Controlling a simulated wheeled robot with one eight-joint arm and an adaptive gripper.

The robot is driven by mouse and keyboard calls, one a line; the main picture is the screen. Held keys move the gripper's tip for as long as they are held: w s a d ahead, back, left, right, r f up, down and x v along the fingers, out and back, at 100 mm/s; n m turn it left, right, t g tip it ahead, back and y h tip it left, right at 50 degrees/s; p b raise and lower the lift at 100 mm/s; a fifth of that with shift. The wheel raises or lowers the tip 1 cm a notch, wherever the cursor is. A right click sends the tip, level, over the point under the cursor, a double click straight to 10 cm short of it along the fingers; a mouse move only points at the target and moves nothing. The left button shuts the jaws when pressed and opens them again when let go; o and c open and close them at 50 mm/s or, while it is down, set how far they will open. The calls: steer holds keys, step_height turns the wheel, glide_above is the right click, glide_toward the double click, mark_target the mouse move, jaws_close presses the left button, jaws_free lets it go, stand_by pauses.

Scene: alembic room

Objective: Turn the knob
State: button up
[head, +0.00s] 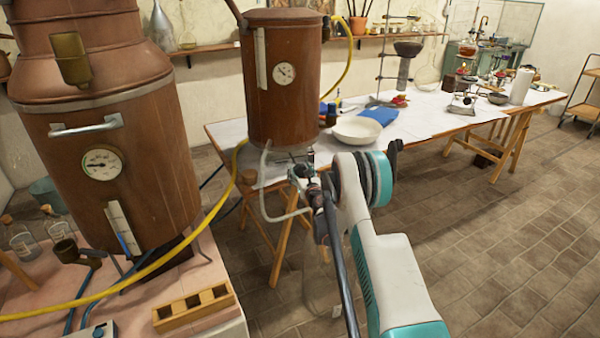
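My white and teal arm reaches up from the bottom right. My gripper (306,180) is small and partly hidden by the arm's own links, just below the smaller copper vessel (285,90). Small fittings around it blend with its fingers, so I cannot tell whether it is open, shut or touching anything. No knob shows clearly near it. A blue-grey box (95,331) with a small dark round part on it is cut off by the bottom left edge; I cannot tell whether that part is a knob.
A large copper still (110,190) with a dial stands at left on a pink-tiled bench. A yellow hose (110,290) crosses in front of it. A wooden rack (194,307) lies on the bench corner. A long table (430,122) with glassware stands behind. The right floor is clear.

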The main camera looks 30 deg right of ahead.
steer(key=c, duration=0.6)
steer(key=shift+n, duration=0.4)
